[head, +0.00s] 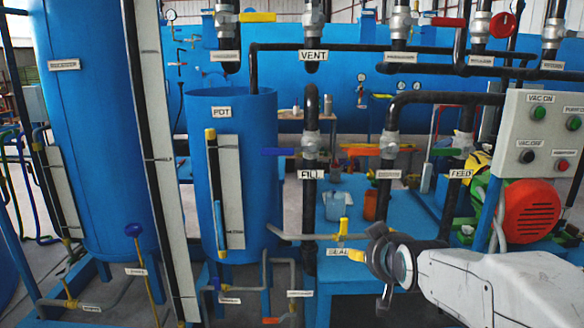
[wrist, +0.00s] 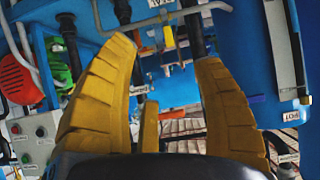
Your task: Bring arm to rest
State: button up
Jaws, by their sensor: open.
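My white arm reaches in from the lower right of the head view. My gripper (head: 354,266) is at its left end, close to the SEAL label (head: 338,253) and below a small yellow-handled valve (head: 342,230). In the wrist view my gripper (wrist: 164,52) shows its yellow fingers spread wide apart, with nothing between them. The wrist picture is turned over, with labels upside down. I cannot tell in the head view whether a finger touches the pipework behind it.
A grey button panel (head: 540,135) and red motor (head: 530,212) are at right.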

jog(key=s+r+g+p, duration=0.4)
jog(key=s+p, duration=0.5)
jog(key=s, duration=0.6)
jog(key=s+r+g+p, duration=0.4)
jog(key=s+r+p, duration=0.2)
jog(key=s, duration=0.9)
jog(key=p, duration=0.2)
jog(key=shift+p, duration=0.35)
